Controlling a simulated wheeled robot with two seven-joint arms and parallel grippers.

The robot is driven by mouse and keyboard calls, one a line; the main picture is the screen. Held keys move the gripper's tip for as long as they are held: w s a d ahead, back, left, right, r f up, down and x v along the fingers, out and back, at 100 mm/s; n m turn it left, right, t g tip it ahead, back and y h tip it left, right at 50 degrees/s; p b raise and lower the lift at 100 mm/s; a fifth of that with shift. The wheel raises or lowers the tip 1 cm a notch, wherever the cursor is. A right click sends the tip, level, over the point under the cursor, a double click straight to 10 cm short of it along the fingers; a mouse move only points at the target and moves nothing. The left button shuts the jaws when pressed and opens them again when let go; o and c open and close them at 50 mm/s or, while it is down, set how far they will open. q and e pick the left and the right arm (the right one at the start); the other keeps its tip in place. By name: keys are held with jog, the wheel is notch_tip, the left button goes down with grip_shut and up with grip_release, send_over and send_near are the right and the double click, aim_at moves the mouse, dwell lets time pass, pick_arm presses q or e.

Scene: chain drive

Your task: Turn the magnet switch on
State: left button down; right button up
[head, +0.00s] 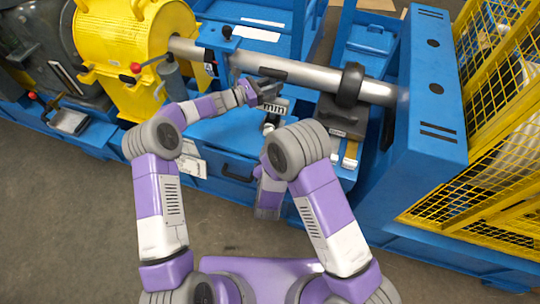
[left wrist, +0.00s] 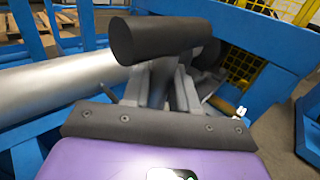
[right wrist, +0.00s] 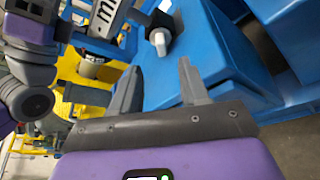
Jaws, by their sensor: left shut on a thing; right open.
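My left gripper (head: 262,93) is over the blue bed, just in front of the steel shaft. In the left wrist view its fingers (left wrist: 168,82) are shut on a dark stem topped by a thick dark cylinder (left wrist: 160,38). A grey device marked "mm" (head: 274,107) sits beside it in the head view, and part of it shows in the right wrist view (right wrist: 103,16). A dark block with a pale knob (right wrist: 158,40), possibly the magnet switch, is beyond my right gripper. My right gripper (right wrist: 158,72) is open and empty, its fingers apart from the knob. Its fingertips are hidden in the head view.
The steel shaft (head: 315,76) runs across the back with a black ring (head: 350,85) on it. A yellow housing (head: 130,50) stands left, and a blue upright (head: 430,90) and yellow mesh guard (head: 490,150) stand right. The floor in front is clear.

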jog(key=shift+c, duration=0.4)
jog(key=shift+w, duration=0.1)
jog(key=shift+c, duration=1.2)
jog(key=w+m+h, duration=0.1)
jog(key=m, duration=0.1)
jog(key=w+r+m+h, duration=0.1)
jog(key=w+m+h, duration=0.1)
jog(key=w+r+m+h, duration=0.1)
jog(key=w+m, duration=0.1)
jog(key=shift+w+a+r+t+h, duration=0.1)
jog(key=shift+a+r+t+h, duration=0.2)
jog(key=shift+a+t, duration=0.1)
grip_shut()
jog(key=w+a+r+m+g+h, duration=0.2)
jog(key=m+h, duration=0.2)
jog(key=m, duration=0.4)
jog(key=m+g, duration=0.6)
jog(key=m, duration=0.6)
send_near(270, 129)
jog(key=shift+h, duration=0.4)
jog(key=x, duration=0.5)
jog(key=shift+w+f, duration=0.3)
jog(key=shift+f, duration=0.15)
